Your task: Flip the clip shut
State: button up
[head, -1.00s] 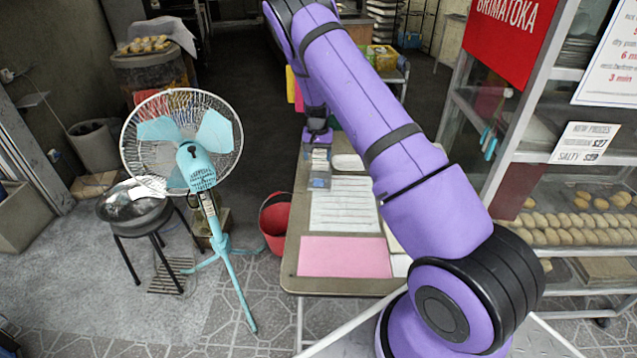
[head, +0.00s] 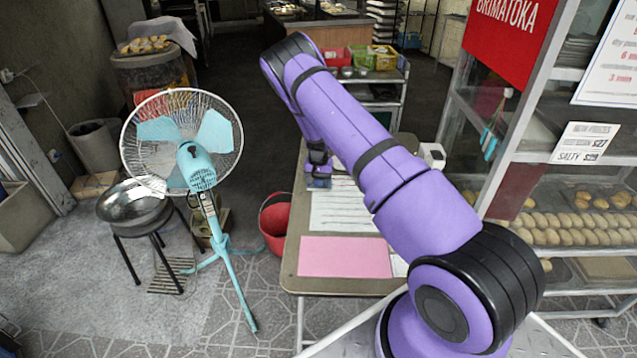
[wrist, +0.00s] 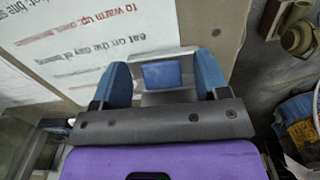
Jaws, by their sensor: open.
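In the wrist view, a pale grey metal piece with a blue rectangular face (wrist: 162,76), which looks like the clip, lies between my fingers at the edge of a printed white sheet. Whether it stands up or lies flat is unclear. My gripper (wrist: 162,61) is open, with one blue finger on each side of it. I cannot tell whether the fingers touch it. Its lower part is hidden by my gripper's grey front. In the head view, my gripper (head: 318,180) is low over the far left part of the table, and the clip is not distinct there.
The table (head: 291,240) holds a printed sheet (head: 343,213) and a pink sheet (head: 345,257). A fan (head: 203,165) and red bucket (head: 276,222) stand left. A glass cabinet with buns (head: 575,228) stands right. A low shelf with baskets (head: 378,60) is behind.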

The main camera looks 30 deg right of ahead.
jog(key=c, duration=0.9)
jog(key=shift+w+d+r+g+y, duration=0.25)
jog(key=shift+g+y, duration=0.2)
jog(key=shift+g, duration=0.15)
jog(key=shift+w+d+r+g+y, duration=0.1)
jog(key=shift+w+r+g+y, duration=0.15)
jog(key=shift+g+y, duration=0.3)
jog(key=shift+c, duration=0.2)
jog(key=o, duration=0.9)
jog(key=shift+o, duration=0.2)
jog(key=v, duration=1)
jog(key=shift+w+r, duration=0.15)
jog(key=shift+r, duration=0.25)
